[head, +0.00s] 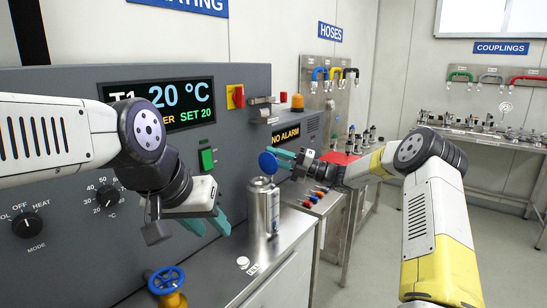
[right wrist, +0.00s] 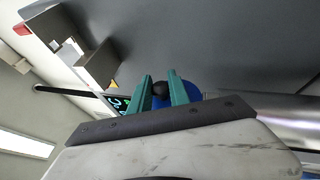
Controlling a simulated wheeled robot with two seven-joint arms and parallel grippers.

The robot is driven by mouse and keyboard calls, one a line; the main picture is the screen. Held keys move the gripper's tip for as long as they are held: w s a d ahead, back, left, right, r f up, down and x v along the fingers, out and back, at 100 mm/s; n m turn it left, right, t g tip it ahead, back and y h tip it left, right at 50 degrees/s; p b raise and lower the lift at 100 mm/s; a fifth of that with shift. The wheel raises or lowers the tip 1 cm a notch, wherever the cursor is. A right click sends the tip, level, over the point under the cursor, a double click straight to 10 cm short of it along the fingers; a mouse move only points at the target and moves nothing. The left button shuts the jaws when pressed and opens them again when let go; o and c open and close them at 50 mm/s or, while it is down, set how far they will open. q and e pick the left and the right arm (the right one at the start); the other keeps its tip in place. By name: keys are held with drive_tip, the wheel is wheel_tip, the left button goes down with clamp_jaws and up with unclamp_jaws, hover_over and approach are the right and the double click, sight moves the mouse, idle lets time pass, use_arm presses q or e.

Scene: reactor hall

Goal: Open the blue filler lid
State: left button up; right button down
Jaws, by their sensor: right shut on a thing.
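The blue filler lid (head: 268,163) stands tilted up, nearly on edge, above the top of a silver metal canister (head: 262,212) on the steel bench. My right gripper (head: 284,159) is beside the lid, on its right. In the right wrist view, the teal fingers (right wrist: 161,91) are closed around a dark knob, with the blue lid (right wrist: 192,92) behind it. The lid's hinge is too small to make out. My left gripper (head: 207,224) hangs left of the canister, its teal fingers apart and empty.
The grey control panel (head: 240,150) rises behind the canister. A blue handwheel (head: 166,280) is at the front left. Small coloured fittings (head: 318,192) stand on the bench right of the canister. A hose rack (head: 330,80) and a couplings table (head: 490,140) are farther back.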

drive_tip(key=shift+w+d+f+m+t, duration=0.15)
drive_tip(key=shift+m+t, duration=0.1)
drive_tip(key=shift+m, duration=0.2)
drive_tip(key=shift+w+d+f+m+t, duration=0.15)
drive_tip(key=shift+m+t, duration=0.1)
drive_tip(key=shift+m, duration=0.2)
drive_tip(key=c, duration=1.2)
unclamp_jaws()
drive_tip(key=shift+c, duration=0.2)
drive_tip(key=v, duration=0.7)
drive_tip(key=shift+d+f+y, duration=0.25)
drive_tip(key=shift+d+y, duration=0.05)
